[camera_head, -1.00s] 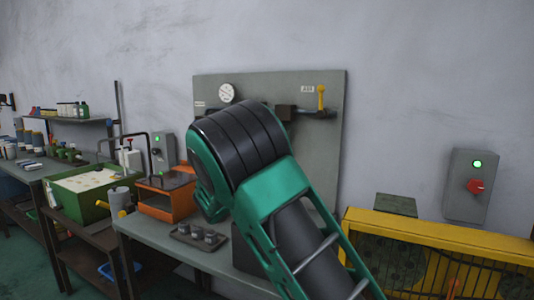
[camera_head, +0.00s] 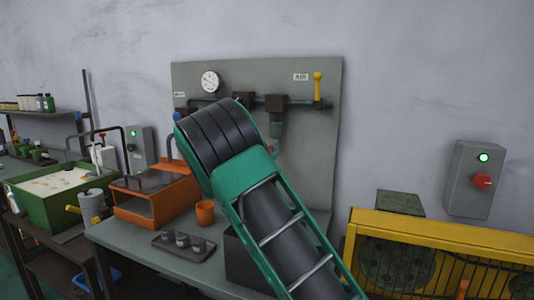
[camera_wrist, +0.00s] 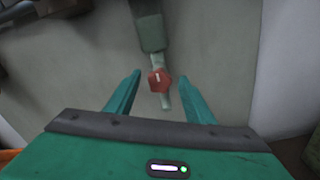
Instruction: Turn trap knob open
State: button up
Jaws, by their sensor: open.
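The trap knob (camera_wrist: 158,80) is a small red knob with a pale mark, at the lower end of the grey-green trap body (camera_wrist: 150,32) in the wrist view. A thin pale stem shows below the knob. My gripper (camera_wrist: 160,76) is open, with its two teal fingers on either side of the knob in the picture and space on both sides. I cannot tell how far the fingertips are from it in depth. In the head view the trap (camera_head: 277,128) hangs from the pipe on the panel. My arm hides my gripper there.
The grey panel (camera_head: 225,72) carries a gauge (camera_head: 210,81) and a yellow lever (camera_head: 318,84). On the bench below are an orange box (camera_head: 150,203), an orange cup (camera_head: 205,212) and a small tray (camera_head: 184,243). A yellow-framed guard (camera_head: 440,232) stands at right.

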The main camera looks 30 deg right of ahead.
jog(key=shift+x, duration=1.4)
jog(key=shift+w, duration=0.1)
jog(key=c, duration=1.1)
jog(key=shift+o, duration=0.2)
